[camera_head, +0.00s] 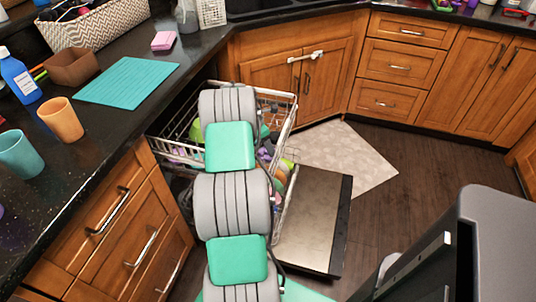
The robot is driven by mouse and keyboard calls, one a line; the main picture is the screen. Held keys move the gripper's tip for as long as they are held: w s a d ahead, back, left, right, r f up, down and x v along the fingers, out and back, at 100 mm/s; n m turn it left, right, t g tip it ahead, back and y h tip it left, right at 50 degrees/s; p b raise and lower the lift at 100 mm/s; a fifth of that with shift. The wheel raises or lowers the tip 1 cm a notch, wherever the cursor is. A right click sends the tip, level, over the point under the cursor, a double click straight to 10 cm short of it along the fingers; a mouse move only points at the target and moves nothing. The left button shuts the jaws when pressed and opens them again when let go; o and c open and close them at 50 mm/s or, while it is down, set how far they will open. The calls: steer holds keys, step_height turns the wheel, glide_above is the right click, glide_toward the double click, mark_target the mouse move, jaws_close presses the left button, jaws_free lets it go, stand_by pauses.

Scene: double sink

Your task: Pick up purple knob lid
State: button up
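The pulled-out dishwasher rack (290,112) holds several coloured dishes, mostly hidden behind my grey and green arm. Small purple patches (180,153) show through the rack's left side, and more purple shows just right of the arm. I cannot tell whether any of them is the purple knob lid. My arm reaches over the rack, and my gripper is not visible, so its position relative to the lid cannot be seen.
The dishwasher door (312,215) lies open and low, right of my arm. The dark counter (90,150) on the left bears an orange cup (61,120), a teal cup (20,155), a teal mat (128,82) and a blue bottle (20,80).

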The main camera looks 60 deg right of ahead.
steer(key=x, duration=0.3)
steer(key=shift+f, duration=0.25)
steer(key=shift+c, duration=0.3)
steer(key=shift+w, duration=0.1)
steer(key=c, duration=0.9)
